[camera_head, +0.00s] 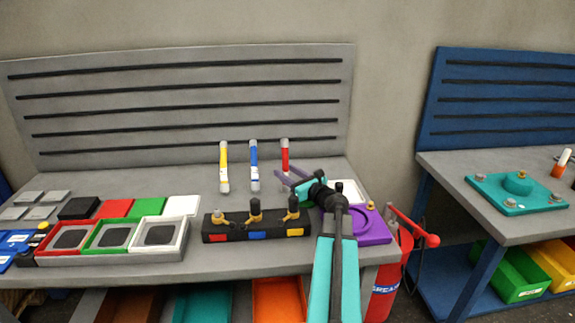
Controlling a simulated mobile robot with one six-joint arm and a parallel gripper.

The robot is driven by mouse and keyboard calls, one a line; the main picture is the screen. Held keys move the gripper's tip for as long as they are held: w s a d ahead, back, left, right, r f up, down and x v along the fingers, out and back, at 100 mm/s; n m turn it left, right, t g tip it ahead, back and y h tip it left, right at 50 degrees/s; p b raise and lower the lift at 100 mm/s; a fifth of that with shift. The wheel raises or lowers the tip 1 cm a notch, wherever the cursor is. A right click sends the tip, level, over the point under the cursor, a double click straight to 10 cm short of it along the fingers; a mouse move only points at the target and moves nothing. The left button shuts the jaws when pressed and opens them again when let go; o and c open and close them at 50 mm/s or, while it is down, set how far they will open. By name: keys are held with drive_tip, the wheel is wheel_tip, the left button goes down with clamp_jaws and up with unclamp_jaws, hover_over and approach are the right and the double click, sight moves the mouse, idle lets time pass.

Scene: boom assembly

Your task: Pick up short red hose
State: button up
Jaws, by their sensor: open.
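The short red hose (285,155) stands upright at the back of the grey workbench, with a grey end at its top. Its lower part is hidden behind my gripper. A blue hose (254,166) and a yellow hose (224,168) stand upright to its left. My gripper (280,179) is open, its purple fingers pointing left and toward the back, in front of the red hose's lower part in the picture. I cannot tell whether the fingers are around the hose or short of it.
A black block with several fittings (214,235) stands at the bench front. A purple plate (372,229) lies at right, partly behind my arm. Framed trays (160,256) and coloured tiles fill the left. A red extinguisher (385,275) stands by the bench's right end.

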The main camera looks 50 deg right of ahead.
drive_tip(key=shift+w+d+r+p, duration=0.1)
drive_tip(key=shift+w+d+p, duration=0.1)
drive_tip(key=shift+w, duration=0.55)
drive_tip(key=shift+w+d+r+p, duration=0.1)
drive_tip(key=shift+w+d+p, duration=0.1)
drive_tip(key=shift+w, duration=0.5)
drive_tip(key=shift+w+d+p, duration=0.1)
drive_tip(key=shift+w+p, duration=0.1)
drive_tip(key=shift+w, duration=0.9)
clamp_jaws()
